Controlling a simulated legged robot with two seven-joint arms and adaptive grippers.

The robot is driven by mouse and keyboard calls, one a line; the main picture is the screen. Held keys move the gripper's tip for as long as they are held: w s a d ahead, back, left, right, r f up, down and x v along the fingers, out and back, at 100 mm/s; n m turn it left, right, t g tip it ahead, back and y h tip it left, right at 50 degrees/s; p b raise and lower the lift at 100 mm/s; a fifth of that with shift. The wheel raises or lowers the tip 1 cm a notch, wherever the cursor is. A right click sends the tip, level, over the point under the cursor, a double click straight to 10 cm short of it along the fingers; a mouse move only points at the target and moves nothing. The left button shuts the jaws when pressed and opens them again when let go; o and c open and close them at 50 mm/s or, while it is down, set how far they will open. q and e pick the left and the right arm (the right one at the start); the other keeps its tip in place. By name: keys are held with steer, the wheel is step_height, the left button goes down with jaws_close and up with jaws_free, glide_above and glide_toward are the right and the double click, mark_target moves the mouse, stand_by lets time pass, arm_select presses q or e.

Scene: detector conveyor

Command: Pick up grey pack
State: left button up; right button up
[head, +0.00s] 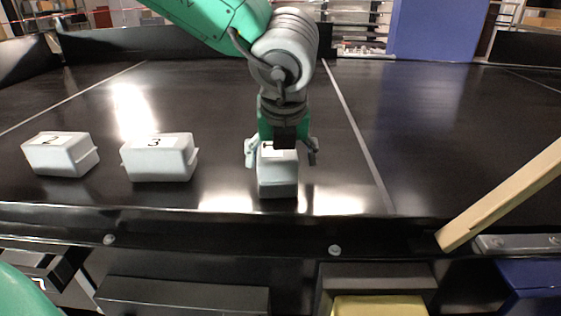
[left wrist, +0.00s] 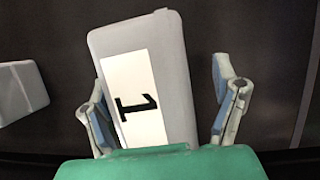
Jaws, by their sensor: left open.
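Several grey packs with numbered labels are on the black conveyor. The pack labelled 1 (head: 278,180) is below my left gripper (head: 281,160). In the left wrist view this pack (left wrist: 170,60) lies between the two open fingers of the gripper (left wrist: 165,105), slightly tilted, with gaps at the sides. The pack labelled 3 (head: 160,160) stands left of it, and the pack labelled 2 (head: 60,155) is at the far left. Part of another pack (left wrist: 20,90) shows at the left wrist view's left edge. My right gripper is not in view.
The conveyor's black surface (head: 420,120) is clear at the right. A wooden bar (head: 500,195) slants across the right side. Dark bins (head: 185,295) and a yellow bin (head: 380,306) sit below the conveyor's front edge.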

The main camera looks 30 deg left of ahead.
arm_select(q)
steer(key=shift+s+d+r, duration=0.1)
steer(key=shift+d+r, duration=0.05)
steer(key=shift+a+f, duration=0.35)
steer(key=shift+a, duration=0.65)
steer(key=shift+c, duration=0.8)
steer(key=shift+d, duration=0.4)
steer(key=c, duration=1.4)
steer(key=shift+d+r, duration=0.2)
steer(key=shift+d, duration=0.15)
steer(key=shift+c, duration=0.9)
